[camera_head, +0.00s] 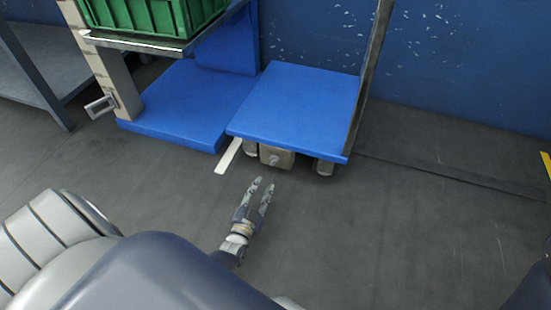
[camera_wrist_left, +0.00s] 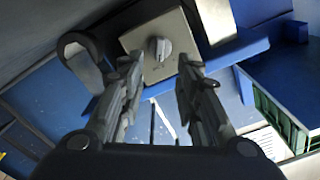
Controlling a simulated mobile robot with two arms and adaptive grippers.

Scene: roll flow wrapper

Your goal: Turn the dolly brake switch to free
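The dolly (camera_head: 300,100) has a flat blue deck and stands against the blue wall. Its brake switch (camera_head: 274,161) is a small knob on a beige box (camera_head: 282,153) under the deck's front edge. In the left wrist view the round grey knob (camera_wrist_left: 159,48) sits on the square box face (camera_wrist_left: 135,36), seen between the fingers. My left gripper (camera_head: 263,186) is open and empty, in front of and apart from the knob. The wrist view also shows the left gripper (camera_wrist_left: 157,75) with its fingers spread. My right gripper is not in view.
A blue platform (camera_head: 180,110) with a post and a shelf carrying a green crate (camera_head: 150,15) stands left of the dolly. A white strip (camera_head: 229,156) lies on the floor beside the dolly. Dolly wheels (camera_head: 323,168) flank the box. The floor (camera_head: 400,220) to the right is clear.

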